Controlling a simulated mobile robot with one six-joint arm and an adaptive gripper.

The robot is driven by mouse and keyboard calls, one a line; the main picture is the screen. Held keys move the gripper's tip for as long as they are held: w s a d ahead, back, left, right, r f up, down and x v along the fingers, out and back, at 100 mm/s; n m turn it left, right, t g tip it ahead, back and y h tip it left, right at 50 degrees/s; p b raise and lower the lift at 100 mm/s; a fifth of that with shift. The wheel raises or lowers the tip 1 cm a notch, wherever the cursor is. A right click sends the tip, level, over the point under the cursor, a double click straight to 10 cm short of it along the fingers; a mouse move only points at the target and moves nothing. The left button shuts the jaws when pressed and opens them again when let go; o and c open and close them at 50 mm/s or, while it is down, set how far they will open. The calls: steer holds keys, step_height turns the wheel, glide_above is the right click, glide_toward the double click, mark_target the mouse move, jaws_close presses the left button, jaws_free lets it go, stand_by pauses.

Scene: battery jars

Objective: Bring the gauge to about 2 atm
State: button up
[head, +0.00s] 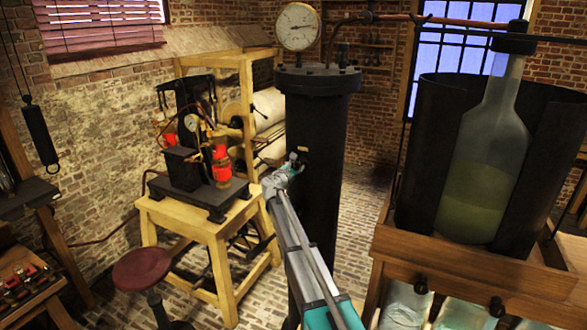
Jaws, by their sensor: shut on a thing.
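A round white-faced gauge (297,27) with a metal rim stands on top of a tall black cylinder (320,130). Its thin dark needle shows, but the scale is too small to read exactly. My arm reaches up from the bottom of the head view. My gripper (292,162) is at the end of it, in front of the cylinder's upper left side, well below the gauge. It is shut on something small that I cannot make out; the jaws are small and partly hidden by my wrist.
A machine with red parts and a small dial (192,122) stands on a wooden table (205,222) at left. A dark red stool (154,268) is in front. A large glass bottle (485,150) between dark panels stands at right. Pipes (400,17) run from the cylinder top.

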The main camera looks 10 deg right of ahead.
mark_target(294, 167)
steer(key=shift+w+n, duration=0.1)
steer(key=shift+n, duration=2.9)
steer(key=shift+m, duration=0.3)
steer(key=m, duration=0.6)
steer(key=o, duration=1.3)
steer(key=shift+s, duration=0.2)
steer(key=shift+v, duration=2.45)
steer(key=shift+w, duration=0.1)
